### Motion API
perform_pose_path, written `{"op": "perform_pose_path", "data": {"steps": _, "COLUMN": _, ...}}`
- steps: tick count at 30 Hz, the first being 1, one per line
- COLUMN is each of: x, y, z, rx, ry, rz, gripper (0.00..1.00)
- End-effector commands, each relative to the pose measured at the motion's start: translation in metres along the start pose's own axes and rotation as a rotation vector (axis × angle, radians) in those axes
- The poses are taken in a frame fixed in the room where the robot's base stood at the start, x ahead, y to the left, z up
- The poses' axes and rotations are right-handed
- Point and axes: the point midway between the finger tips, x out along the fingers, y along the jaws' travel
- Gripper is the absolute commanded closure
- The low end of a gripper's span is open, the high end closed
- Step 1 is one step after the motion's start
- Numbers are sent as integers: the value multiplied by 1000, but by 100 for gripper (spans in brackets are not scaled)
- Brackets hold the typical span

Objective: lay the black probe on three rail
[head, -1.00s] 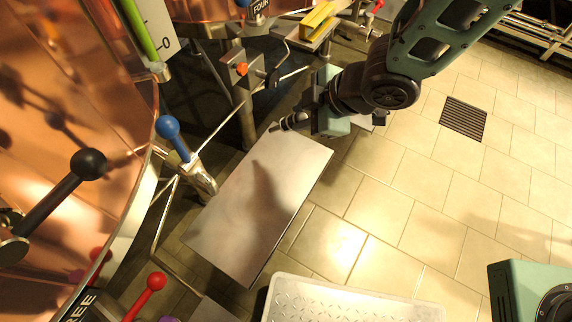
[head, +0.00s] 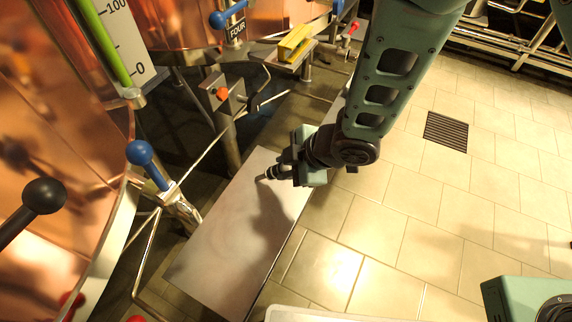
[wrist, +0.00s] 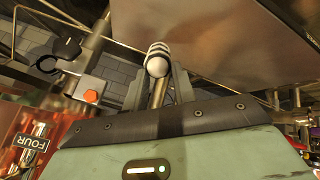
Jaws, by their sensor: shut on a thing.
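My gripper (head: 281,172) is shut on the probe and holds it above the far part of a flat grey plate. The probe (head: 265,177) shows in the head view as a short dark stub with a pale band, pointing left. In the wrist view the probe (wrist: 158,62) stands out between the fingers, with a rounded, pale-looking end and dark rings. My palm hides its rear part. I cannot make out a rail marked three. A FOUR sign (head: 237,30) is on the copper vessel at the back; it also shows in the wrist view (wrist: 30,143).
The grey plate (head: 215,250) lies below the gripper. A post bracket with an orange knob (head: 222,93) and a blue-handled valve (head: 140,152) stand to the left. A yellow piece (head: 294,42) sits on a ledge at the back.

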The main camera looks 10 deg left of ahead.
Motion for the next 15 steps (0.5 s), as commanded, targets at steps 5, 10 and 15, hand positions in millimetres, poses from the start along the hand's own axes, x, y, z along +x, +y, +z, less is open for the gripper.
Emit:
{"op": "perform_pose_path", "data": {"steps": 5, "x": 2, "y": -1, "z": 1, "rx": 0, "ry": 0, "rz": 0, "gripper": 65}}
{"op": "perform_pose_path", "data": {"steps": 10, "x": 2, "y": -1, "z": 1, "rx": 0, "ry": 0, "rz": 0, "gripper": 52}}
{"op": "perform_pose_path", "data": {"steps": 15, "x": 1, "y": -1, "z": 1, "rx": 0, "ry": 0, "rz": 0, "gripper": 52}}
